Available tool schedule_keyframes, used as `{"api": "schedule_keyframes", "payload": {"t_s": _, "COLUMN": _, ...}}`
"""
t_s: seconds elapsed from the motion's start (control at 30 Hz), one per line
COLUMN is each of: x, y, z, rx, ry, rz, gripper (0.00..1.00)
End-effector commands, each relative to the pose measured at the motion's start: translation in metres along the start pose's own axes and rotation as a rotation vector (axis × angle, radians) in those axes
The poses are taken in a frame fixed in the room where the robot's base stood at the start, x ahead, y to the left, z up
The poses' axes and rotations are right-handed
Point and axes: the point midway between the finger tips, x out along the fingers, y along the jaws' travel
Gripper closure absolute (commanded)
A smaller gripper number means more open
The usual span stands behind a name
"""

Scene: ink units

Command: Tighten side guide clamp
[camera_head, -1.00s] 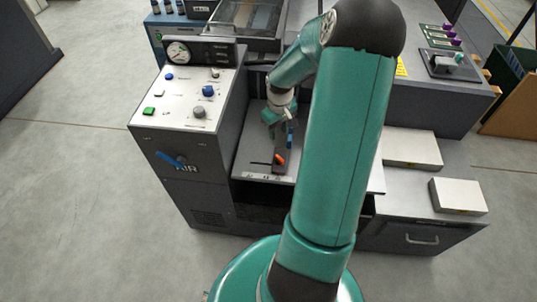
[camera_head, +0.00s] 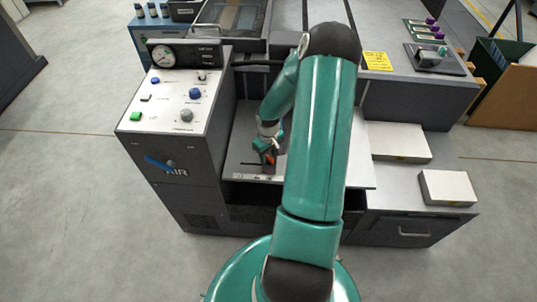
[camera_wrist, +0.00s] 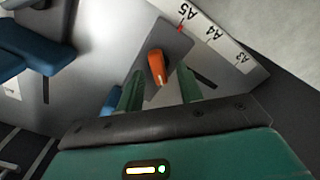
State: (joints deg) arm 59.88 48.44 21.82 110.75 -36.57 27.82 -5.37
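The clamp's orange lever (camera_wrist: 157,67) stands on a dark grey side guide block (camera_wrist: 172,42) in the wrist view. The block lies beside a white scale strip (camera_wrist: 222,40) marked A5, A4 and A3, with a small red mark near A5. My gripper (camera_wrist: 160,82) is open, its two green fingers apart, with the orange lever showing between and just beyond the tips. I cannot tell whether either finger touches it. In the head view my gripper (camera_head: 265,148) is low over the tray, right at the orange lever (camera_head: 270,159), and partly hides the block.
White boxes (camera_head: 447,187) stand at right. Blue parts (camera_wrist: 38,45) are at left in the wrist view.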

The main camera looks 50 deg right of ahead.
Motion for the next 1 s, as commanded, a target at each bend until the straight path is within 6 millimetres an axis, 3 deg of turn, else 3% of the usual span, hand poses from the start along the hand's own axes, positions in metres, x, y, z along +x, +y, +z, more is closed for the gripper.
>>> {"api": "schedule_keyframes", "payload": {"t_s": 0.27, "x": 0.0017, "y": 0.0003, "z": 0.0000, "rx": 0.000, "ry": 0.000, "rz": 0.000, "gripper": 0.64}}
{"api": "schedule_keyframes", "payload": {"t_s": 0.4, "x": 0.0015, "y": 0.0003, "z": 0.0000, "rx": 0.000, "ry": 0.000, "rz": 0.000, "gripper": 0.91}}
{"api": "schedule_keyframes", "payload": {"t_s": 0.47, "x": 0.0015, "y": 0.0004, "z": 0.0001, "rx": 0.000, "ry": 0.000, "rz": 0.000, "gripper": 1.00}}
{"api": "schedule_keyframes", "payload": {"t_s": 1.0, "x": 0.0007, "y": 0.0012, "z": -0.0007, "rx": 0.107, "ry": 0.002, "rz": 0.003, "gripper": 1.00}}
